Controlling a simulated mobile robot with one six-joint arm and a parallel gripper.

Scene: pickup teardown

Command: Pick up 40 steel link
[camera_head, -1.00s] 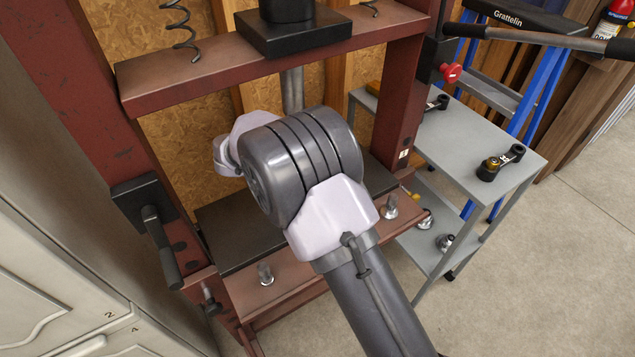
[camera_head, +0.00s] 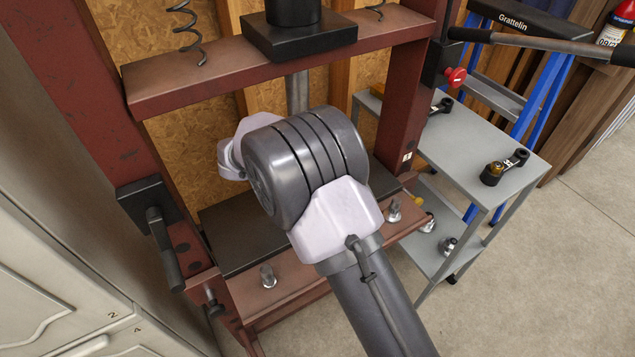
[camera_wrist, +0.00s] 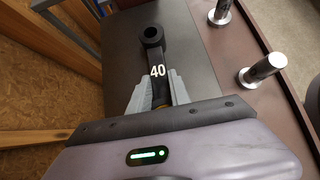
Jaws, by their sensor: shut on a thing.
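In the wrist view a dark steel link (camera_wrist: 153,42) marked 40 in white, with a ring-shaped end, lies between the fingers of my gripper (camera_wrist: 157,90). The grey fingers are shut on its shank from both sides. The link's near end is hidden by the gripper body. Below the link is the dark flat plate (camera_wrist: 200,70) of the press bed; I cannot tell whether the link touches it. In the head view my arm hides the gripper and the link.
The red press frame (camera_head: 230,62) surrounds my arm, with its ram block above. Metal pins stand along the front ledge (camera_wrist: 263,70). A grey cart (camera_head: 470,150) at right holds another dark link (camera_head: 503,166). White cabinets (camera_head: 60,280) stand at the left.

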